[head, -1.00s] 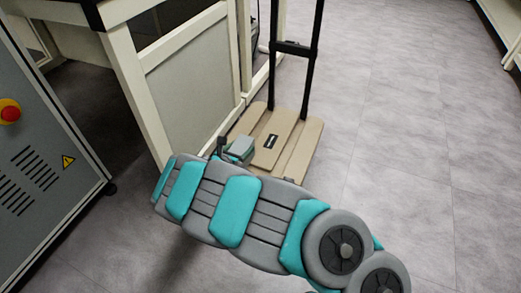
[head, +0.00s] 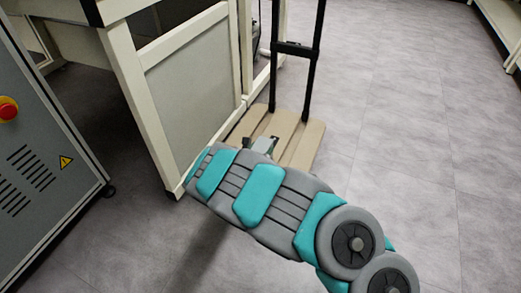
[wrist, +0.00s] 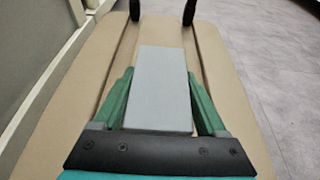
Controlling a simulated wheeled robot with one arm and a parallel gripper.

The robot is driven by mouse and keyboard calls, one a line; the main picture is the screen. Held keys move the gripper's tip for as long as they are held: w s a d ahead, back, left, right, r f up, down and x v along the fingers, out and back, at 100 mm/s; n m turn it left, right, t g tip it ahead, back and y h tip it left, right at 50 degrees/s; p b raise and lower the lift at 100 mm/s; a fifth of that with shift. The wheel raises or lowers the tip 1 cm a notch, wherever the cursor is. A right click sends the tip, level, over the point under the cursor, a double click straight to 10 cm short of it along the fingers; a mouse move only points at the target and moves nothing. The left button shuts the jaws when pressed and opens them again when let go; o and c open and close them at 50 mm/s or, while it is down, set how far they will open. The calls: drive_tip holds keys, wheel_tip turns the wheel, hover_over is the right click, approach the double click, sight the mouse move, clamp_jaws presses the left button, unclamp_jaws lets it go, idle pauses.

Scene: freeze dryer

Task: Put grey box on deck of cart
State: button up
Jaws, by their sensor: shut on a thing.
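A grey box (wrist: 163,88) is held between the two green fingers of my gripper (wrist: 160,100) in the wrist view. The tan deck of the cart (wrist: 62,110) spreads out below and around it. I cannot tell whether the box touches the deck. In the head view the cart's deck (head: 303,147) lies on the floor past my arm. My gripper (head: 262,146) shows there as a small dark and grey shape over the deck's near part, mostly hidden by my arm.
The cart's black upright handle (head: 295,50) rises from the deck's far end. A bench with a grey panel (head: 192,85) stands close on the left. A grey cabinet with a red button (head: 8,110) is at far left. The floor on the right is clear.

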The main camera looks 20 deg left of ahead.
drive_tip(key=shift+f, duration=0.1)
drive_tip(key=o, duration=1.4)
drive_tip(key=shift+r, duration=0.2)
drive_tip(key=p+v, duration=0.2)
drive_tip(key=v, duration=1)
drive_tip(key=shift+d, duration=0.1)
